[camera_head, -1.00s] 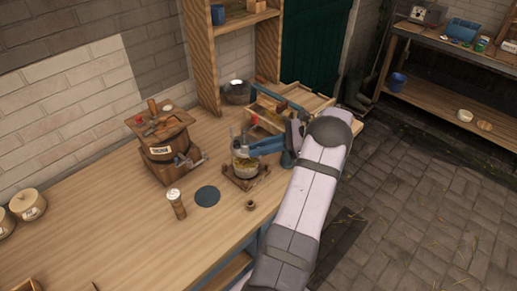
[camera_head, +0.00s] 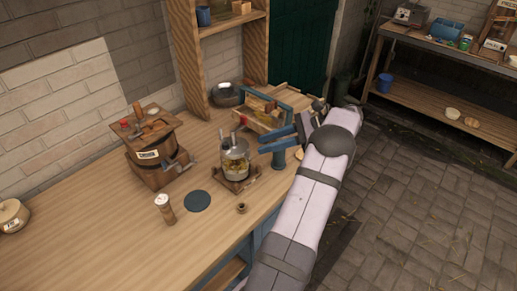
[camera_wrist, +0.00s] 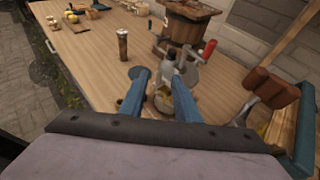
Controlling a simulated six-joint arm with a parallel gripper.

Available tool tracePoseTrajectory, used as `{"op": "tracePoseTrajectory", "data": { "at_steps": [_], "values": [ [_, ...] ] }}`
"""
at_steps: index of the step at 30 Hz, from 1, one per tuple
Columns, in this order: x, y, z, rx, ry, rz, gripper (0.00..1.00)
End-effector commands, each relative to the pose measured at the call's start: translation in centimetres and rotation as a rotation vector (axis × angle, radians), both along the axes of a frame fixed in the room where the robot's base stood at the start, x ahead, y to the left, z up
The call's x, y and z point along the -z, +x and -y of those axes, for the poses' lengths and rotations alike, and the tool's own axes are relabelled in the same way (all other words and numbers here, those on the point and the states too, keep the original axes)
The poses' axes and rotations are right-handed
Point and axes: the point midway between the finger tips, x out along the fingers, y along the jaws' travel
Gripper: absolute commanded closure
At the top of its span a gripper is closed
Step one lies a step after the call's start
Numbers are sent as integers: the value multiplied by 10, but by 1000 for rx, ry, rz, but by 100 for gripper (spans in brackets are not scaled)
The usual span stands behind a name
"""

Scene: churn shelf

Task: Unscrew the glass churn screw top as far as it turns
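The glass churn (camera_head: 236,166) stands upright on a small wooden base on the workbench, with pale yellowish contents in its jar. Its top carries a grey metal mechanism and a crank with a red grip (camera_head: 243,120). In the wrist view the grey mechanism (camera_wrist: 168,64) and the red grip (camera_wrist: 209,47) show beyond my fingers. My gripper (camera_head: 267,141) is open and empty, just right of the churn's top, its two blue fingers apart and pointing at it. In the wrist view the glass jar (camera_wrist: 163,98) shows between the fingers. How far the screw top has turned cannot be told.
A wooden churn (camera_head: 157,160) stands left of the glass one. A dark round mat (camera_head: 197,201), a shaker-like cylinder (camera_head: 165,209) and a small brown ring (camera_head: 241,208) lie in front. A wooden rack (camera_head: 270,110) and a metal bowl (camera_head: 227,94) stand behind.

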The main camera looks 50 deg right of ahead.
Motion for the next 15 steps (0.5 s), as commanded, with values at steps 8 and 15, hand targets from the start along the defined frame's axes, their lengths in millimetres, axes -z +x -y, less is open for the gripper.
{"op": "tracePoseTrajectory", "data": {
  "at_steps": [8,15],
  "values": [
    [-3,-5,4,-1,0,0,71],
    [-3,-7,6,5,0,0,97]
  ]
}}
